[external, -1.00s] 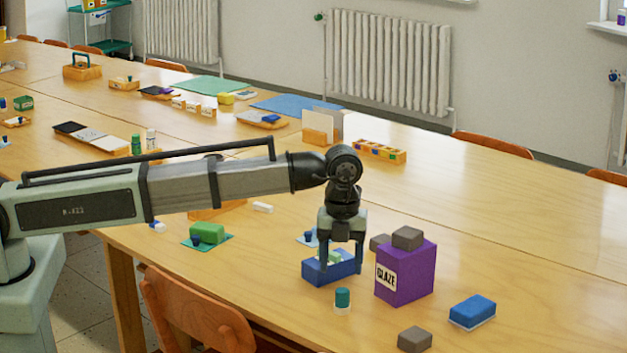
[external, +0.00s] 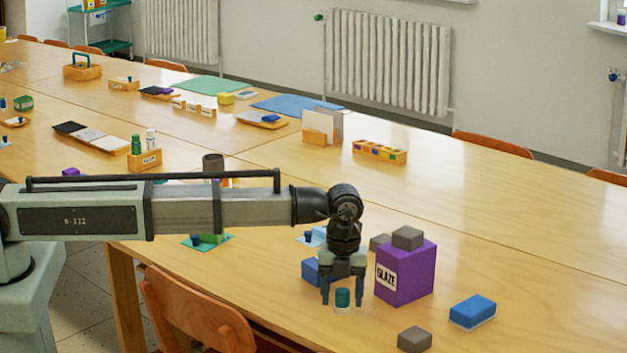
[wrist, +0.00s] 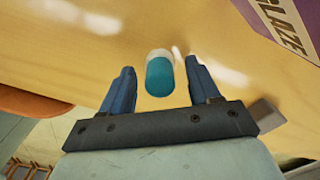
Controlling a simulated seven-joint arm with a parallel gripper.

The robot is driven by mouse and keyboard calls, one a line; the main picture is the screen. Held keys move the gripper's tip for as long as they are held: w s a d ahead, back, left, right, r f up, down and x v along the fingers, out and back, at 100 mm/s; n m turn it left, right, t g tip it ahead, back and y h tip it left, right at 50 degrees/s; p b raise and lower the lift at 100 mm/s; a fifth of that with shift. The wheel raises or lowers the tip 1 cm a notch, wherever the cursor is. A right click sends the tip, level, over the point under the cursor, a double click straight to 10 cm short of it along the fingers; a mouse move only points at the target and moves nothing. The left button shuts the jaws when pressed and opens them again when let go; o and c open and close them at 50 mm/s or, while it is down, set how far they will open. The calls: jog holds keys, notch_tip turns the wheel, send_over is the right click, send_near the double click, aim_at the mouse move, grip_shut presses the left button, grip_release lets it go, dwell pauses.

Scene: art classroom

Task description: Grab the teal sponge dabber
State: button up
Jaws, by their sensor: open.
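The teal sponge dabber (external: 342,298) is a small cylinder with a teal body and a whitish end, on the table near its front edge. In the wrist view the dabber (wrist: 160,76) shows between my two blue fingers, apart from both. My gripper (external: 343,302) points down at the dabber, with one finger on each side of it in the external view. The gripper (wrist: 160,84) is open and holds nothing. I cannot tell exactly how far the fingertips are above the table.
The purple GLAZE box (external: 407,275) stands close to the right of my gripper, with a grey block (external: 407,237) on top. A blue box (external: 311,271) is just behind on the left. A blue sponge (external: 472,311) and another grey block (external: 414,339) lie to the right.

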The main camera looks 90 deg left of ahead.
jog(key=c, duration=1.1)
jog(key=shift+r, duration=0.15)
